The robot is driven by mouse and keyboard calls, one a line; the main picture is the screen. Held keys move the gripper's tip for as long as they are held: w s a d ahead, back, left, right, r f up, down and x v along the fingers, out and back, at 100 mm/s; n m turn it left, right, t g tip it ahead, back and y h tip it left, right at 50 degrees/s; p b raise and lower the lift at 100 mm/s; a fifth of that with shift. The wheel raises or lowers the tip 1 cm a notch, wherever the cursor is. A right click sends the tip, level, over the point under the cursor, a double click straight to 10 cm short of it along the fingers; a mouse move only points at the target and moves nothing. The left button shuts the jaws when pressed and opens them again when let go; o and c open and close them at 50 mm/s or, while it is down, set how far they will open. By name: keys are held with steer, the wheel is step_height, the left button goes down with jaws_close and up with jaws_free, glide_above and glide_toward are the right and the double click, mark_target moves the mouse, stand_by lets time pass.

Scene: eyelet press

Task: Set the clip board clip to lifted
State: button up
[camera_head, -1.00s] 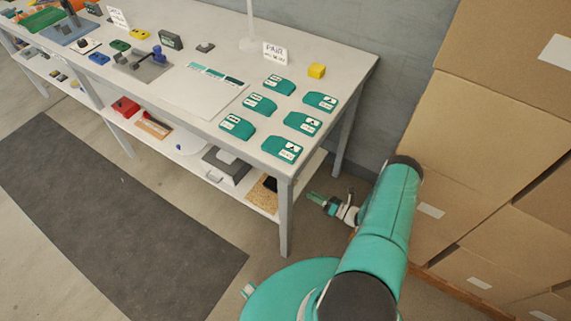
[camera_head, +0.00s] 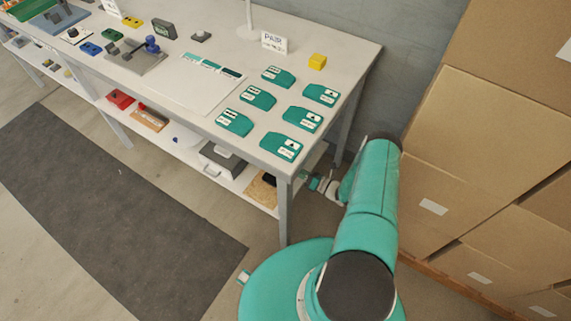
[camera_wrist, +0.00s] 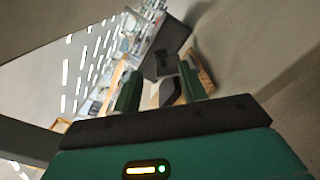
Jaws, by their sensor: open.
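My gripper (camera_head: 305,178) is low beside the right end of the workbench, close to the front right leg and the end of the lower shelf. In the wrist view its two green fingers (camera_wrist: 160,74) are apart with nothing held between them. A tan board (camera_head: 262,191) with a dark part lies at the right end of the lower shelf, partly hidden by the leg and tabletop. A tan wooden edge (camera_wrist: 207,72) and a dark block (camera_wrist: 165,42) show beyond the fingers in the wrist view. I cannot make out a clip or its position.
A grey box (camera_head: 221,160) with a handle stands on the lower shelf. Stacked cartons (camera_head: 455,130) close off the right side. The floor by the dark mat (camera_head: 110,205) is clear.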

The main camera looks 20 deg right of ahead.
steer(key=x, duration=0.6)
